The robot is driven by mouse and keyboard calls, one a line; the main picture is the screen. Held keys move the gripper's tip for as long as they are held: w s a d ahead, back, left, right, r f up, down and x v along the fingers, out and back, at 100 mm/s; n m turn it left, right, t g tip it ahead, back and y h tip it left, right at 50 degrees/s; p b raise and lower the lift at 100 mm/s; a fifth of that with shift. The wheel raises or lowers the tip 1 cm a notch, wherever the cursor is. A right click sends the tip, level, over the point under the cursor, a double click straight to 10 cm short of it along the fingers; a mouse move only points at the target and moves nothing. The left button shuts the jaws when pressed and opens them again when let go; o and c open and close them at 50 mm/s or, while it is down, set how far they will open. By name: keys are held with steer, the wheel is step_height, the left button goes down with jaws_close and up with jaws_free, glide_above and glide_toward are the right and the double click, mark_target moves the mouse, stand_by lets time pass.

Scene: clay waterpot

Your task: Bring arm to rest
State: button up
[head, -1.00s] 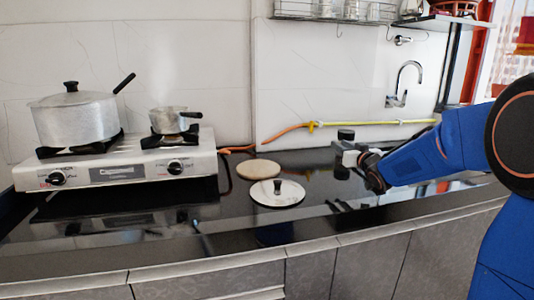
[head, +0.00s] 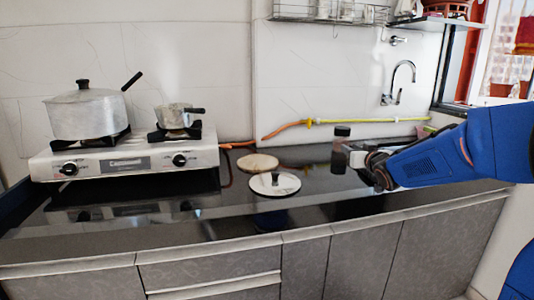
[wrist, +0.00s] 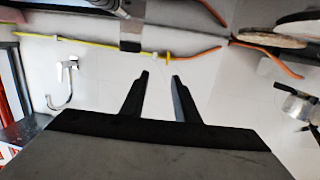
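My blue arm (head: 430,160) reaches in from the right in the head view, over the right part of the black counter. My gripper (head: 362,159) is at its end, beside a small dark-lidded jar (head: 341,134); whether they touch is hard to tell. In the wrist view, which appears upside down, my gripper (wrist: 160,76) shows two dark fingers apart with only white wall between them. It holds nothing. The jar (wrist: 131,30) appears there beyond the fingers, near the top.
A stove (head: 130,157) with a large pot (head: 85,115) and a small pan (head: 173,118) stands left. A round board (head: 257,162) and a lid (head: 275,184) lie mid-counter. A yellow-orange hose (head: 360,121) runs along the wall below a tap (head: 398,84).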

steer(key=s+f+g, duration=0.4)
steer(key=s+f, duration=0.1)
steer(key=s, duration=1.1)
steer(key=s+a+f+m+g+h, duration=0.1)
steer(key=s+f+g, duration=0.3)
steer(key=s, duration=1.3)
steer(key=s+f+g+h, duration=0.1)
steer(key=s+f+g, duration=0.2)
steer(key=s, duration=1.4)
step_height(320, 180, down, 5)
steer(key=shift+a+r+m+g, duration=0.15)
steer(key=shift+a+m+g, duration=0.15)
steer(key=shift+g, duration=0.1)
